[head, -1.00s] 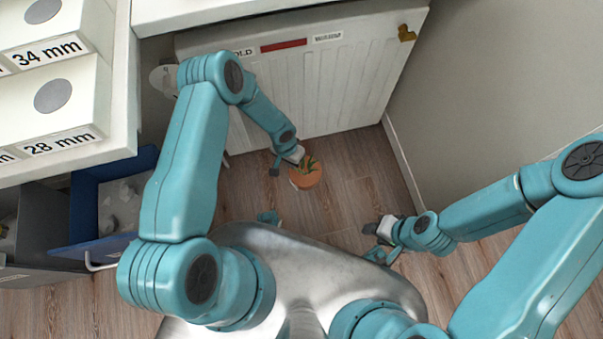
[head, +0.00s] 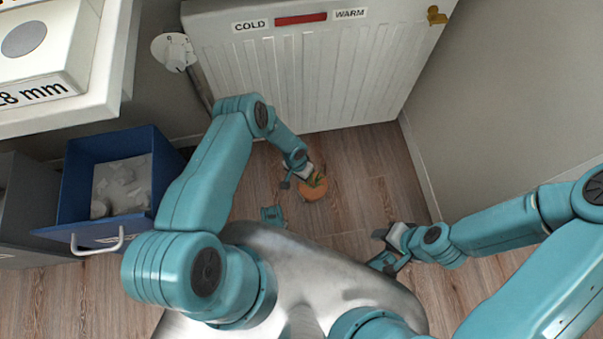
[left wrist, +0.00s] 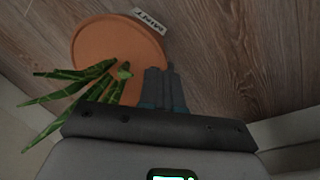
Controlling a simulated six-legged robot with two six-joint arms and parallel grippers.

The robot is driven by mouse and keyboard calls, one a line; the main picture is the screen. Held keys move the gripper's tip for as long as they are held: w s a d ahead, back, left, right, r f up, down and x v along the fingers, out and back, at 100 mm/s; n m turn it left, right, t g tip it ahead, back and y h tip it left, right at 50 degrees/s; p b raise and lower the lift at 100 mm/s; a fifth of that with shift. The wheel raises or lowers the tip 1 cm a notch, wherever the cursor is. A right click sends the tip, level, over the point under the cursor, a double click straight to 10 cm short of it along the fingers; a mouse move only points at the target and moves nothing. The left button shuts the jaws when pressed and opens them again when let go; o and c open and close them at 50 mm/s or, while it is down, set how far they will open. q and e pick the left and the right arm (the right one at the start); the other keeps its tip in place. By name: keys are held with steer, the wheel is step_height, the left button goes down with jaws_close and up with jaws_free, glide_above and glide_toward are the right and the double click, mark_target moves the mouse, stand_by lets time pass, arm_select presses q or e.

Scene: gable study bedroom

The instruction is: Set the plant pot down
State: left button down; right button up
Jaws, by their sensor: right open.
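The plant pot (head: 314,191) is round and orange with green spiky leaves, low in front of the radiator in the head view. In the left wrist view the pot (left wrist: 118,42) shows a "MINT" tag at its edge. My left gripper (head: 305,177) is at the pot's upper left side. Its dark fingers (left wrist: 163,88) lie close together at the rim and look shut on it. Whether the pot touches the floor I cannot tell. My right gripper (head: 381,247) is open and empty, to the right of the pot.
A white radiator (head: 310,75) marked "COLD" and "WARM" stands behind, with a round white dial (head: 174,51) at its left. An open blue drawer (head: 78,205) with grey scraps is at left. Bare wood floor (head: 360,160) surrounds the pot; a wall (head: 490,100) is at right.

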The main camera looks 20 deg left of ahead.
arm_select(q)
steer(key=shift+f, duration=0.65)
steer(key=shift+r, duration=0.15)
arm_select(e)
steer(key=shift+w+d+f, duration=0.1)
steer(key=shift+f, duration=0.2)
arm_select(q)
steer(key=shift+f, duration=0.2)
steer(key=c, duration=1.3)
jaws_free()
steer(key=shift+c, duration=0.2)
arm_select(e)
steer(key=shift+f, duration=0.15)
arm_select(q)
steer(key=shift+r, duration=0.15)
